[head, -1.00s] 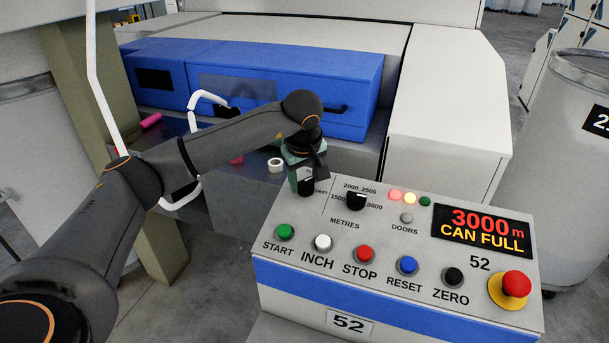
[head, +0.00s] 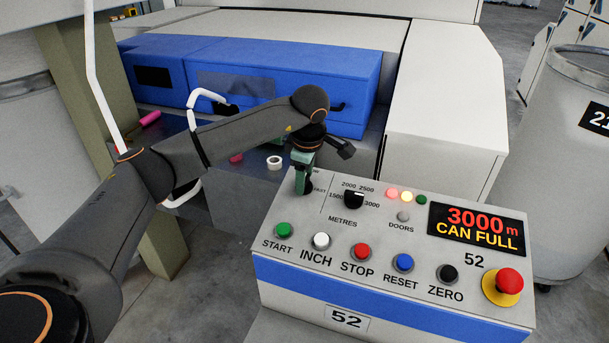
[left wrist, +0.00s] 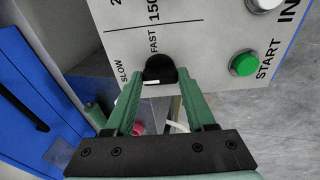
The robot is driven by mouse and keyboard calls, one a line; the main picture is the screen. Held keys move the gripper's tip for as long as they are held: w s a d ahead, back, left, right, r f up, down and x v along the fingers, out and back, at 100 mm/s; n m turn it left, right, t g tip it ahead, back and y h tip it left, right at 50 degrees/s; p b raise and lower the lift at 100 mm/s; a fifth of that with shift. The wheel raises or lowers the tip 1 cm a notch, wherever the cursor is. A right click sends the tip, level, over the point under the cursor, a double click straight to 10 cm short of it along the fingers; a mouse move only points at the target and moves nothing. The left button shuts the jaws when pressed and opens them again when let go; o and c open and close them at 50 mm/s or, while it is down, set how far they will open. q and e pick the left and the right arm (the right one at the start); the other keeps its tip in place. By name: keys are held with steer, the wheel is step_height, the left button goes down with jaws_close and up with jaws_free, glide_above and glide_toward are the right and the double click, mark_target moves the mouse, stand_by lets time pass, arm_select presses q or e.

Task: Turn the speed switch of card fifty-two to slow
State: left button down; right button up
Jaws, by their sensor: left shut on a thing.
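The speed switch is a black knob (left wrist: 160,68) on the sloping panel of card 52 (head: 345,245), with SLOW and FAST printed beside it. In the head view the knob (head: 305,188) is partly hidden by my left gripper (head: 302,172). In the left wrist view the green fingers of the left gripper (left wrist: 162,80) stand on either side of the knob, shut on it. The knob's pale mark shows low on it, on the SLOW side; its exact setting is hard to tell. My right gripper is not in view.
The METRES knob (head: 354,200) is just right of the switch. Start (head: 284,230), inch (head: 321,241) and stop (head: 361,252) buttons lie in front. A red emergency button (head: 509,283) is at far right. The display (head: 477,229) reads 3000 m, CAN FULL.

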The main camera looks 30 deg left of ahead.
arm_select(q)
steer(key=shift+a+r, duration=0.1)
stand_by(0.5)
steer(key=shift+c, duration=1.2)
jaws_free()
steer(key=v, duration=1.2)
steer(key=shift+r, duration=0.2)
